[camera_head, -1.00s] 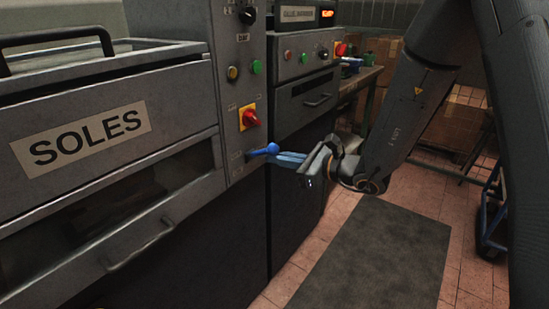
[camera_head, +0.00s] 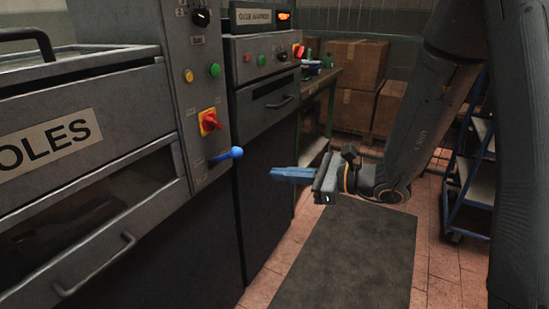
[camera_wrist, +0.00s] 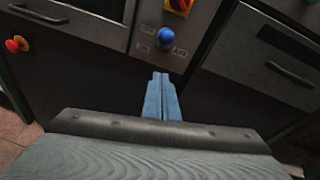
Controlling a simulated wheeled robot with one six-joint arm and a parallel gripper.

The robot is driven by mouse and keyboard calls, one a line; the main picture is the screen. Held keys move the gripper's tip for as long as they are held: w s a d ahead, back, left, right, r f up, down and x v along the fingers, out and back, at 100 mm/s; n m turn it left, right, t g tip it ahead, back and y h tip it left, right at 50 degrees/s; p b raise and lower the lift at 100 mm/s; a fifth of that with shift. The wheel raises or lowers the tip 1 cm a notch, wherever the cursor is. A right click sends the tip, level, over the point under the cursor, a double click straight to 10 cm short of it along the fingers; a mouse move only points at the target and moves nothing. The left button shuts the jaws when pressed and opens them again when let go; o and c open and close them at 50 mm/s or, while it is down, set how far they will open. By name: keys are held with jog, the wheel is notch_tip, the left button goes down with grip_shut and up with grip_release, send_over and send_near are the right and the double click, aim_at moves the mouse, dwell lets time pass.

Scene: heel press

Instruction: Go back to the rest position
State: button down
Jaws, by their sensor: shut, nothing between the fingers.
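My gripper (camera_head: 273,173) is in the middle of the head view, its blue fingers pointing left toward the machine front. The fingers are shut together with nothing between them; they also show in the wrist view (camera_wrist: 161,82). A blue ball-ended lever (camera_head: 236,153) sticks out of the grey control panel, left of and slightly above the fingertips. A clear gap separates the fingers from the lever. In the wrist view the blue knob (camera_wrist: 165,37) lies ahead of the fingertips, under a red and yellow switch.
The machine with the SOLES drawer (camera_head: 62,145) fills the left. A second dark machine (camera_head: 268,110) stands behind it. A dark floor mat (camera_head: 345,260) lies below my arm. Cardboard boxes (camera_head: 357,70) are at the back; a blue-framed cart (camera_head: 465,190) stands right.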

jog(key=s+d+n+g+h+p, duration=0.35)
jog(key=s+n, duration=0.25)
jog(key=s, duration=0.4)
jog(key=s+d+n+g+h+p, duration=0.25)
jog(key=s+n+g, duration=0.25)
jog(key=s, duration=0.5)
jog(key=s+d+r+n+t+h+p, duration=0.1)
jog(key=d+r+n+h+p, duration=0.1)
jog(key=d+n+h, duration=0.2)
jog(key=s+d+r+n+t+h+p, duration=0.1)
jog(key=d+r+n+h+p, duration=0.2)
jog(key=d, duration=0.6)
jog(key=shift+s+d+n+h+p, duration=0.25)
jog(key=shift+n+h, duration=0.45)
jog(key=shift+n, duration=0.5)
jog(key=shift+a+t, duration=0.1)
jog(key=shift+t, duration=0.15)
